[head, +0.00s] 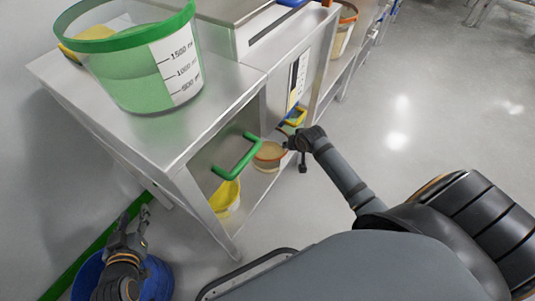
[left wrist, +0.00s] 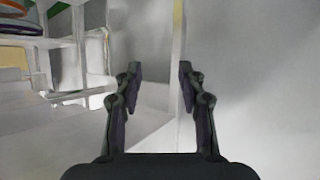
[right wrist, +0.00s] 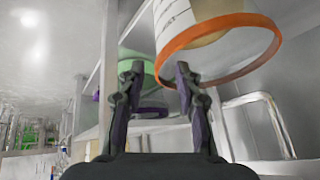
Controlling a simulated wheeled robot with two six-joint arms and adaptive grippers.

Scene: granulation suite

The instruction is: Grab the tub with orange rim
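A pale tub with an orange rim (head: 268,158) sits on the lower shelf of the steel bench in the head view, under the bench top. An orange-rimmed tub also shows large at the top of the right wrist view (right wrist: 215,38). My right gripper (head: 294,155) is just right of the tub in the head view. Its fingers (right wrist: 156,72) are apart and empty, with the right fingertip near the rim; contact cannot be told. My left gripper (head: 138,212) is at the lower left; its fingers (left wrist: 160,72) are apart with nothing between them.
A large green-rimmed tub (head: 150,65) stands on the bench top (head: 215,115). A green handle (head: 236,158) and a yellow container (head: 226,197) are near the lower shelf. Another orange-rimmed tub (head: 343,38) is farther back. A blue bin (head: 157,280) is below my left gripper.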

